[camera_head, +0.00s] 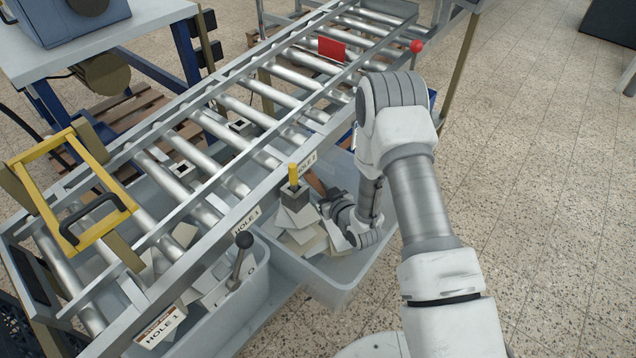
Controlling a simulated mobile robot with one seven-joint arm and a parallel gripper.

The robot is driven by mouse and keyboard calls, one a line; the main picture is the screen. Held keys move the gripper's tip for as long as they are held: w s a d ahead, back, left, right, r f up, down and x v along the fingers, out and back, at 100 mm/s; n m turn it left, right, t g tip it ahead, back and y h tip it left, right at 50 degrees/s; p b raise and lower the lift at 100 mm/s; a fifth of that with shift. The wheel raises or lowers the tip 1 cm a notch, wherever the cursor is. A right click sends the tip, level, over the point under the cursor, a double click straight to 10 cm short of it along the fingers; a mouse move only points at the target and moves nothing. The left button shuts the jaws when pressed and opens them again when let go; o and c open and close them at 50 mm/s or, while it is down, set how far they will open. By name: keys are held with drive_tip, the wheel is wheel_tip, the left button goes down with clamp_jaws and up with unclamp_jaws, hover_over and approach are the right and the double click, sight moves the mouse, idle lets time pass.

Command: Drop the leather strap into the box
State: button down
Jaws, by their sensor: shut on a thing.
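My gripper (328,208) hangs over the near right grey box, with its jaws pointing left and shut. A small brown strip, which looks like the leather strap (316,183), shows right at the jaws; most of it is hidden behind the gripper and the conveyor frame. The grey box (335,288) stands on the floor beside the roller conveyor and holds several pale flat pieces (297,218). My forearm and wrist hide its right part.
The roller conveyor (250,110) runs diagonally left of my arm. A yellow-topped post (293,174), a black-knobbed lever (243,241) and a red-ball lever (416,46) stick up near its edge. A second grey box (255,300) stands at left.

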drive_tip(key=shift+f, duration=0.25)
drive_tip(key=shift+c, duration=1.9)
unclamp_jaws()
drive_tip(key=shift+s, duration=0.1)
drive_tip(key=p+v, duration=0.1)
drive_tip(key=v, duration=0.6)
drive_tip(key=shift+s+d+r, duration=0.1)
drive_tip(key=shift+s, duration=0.05)
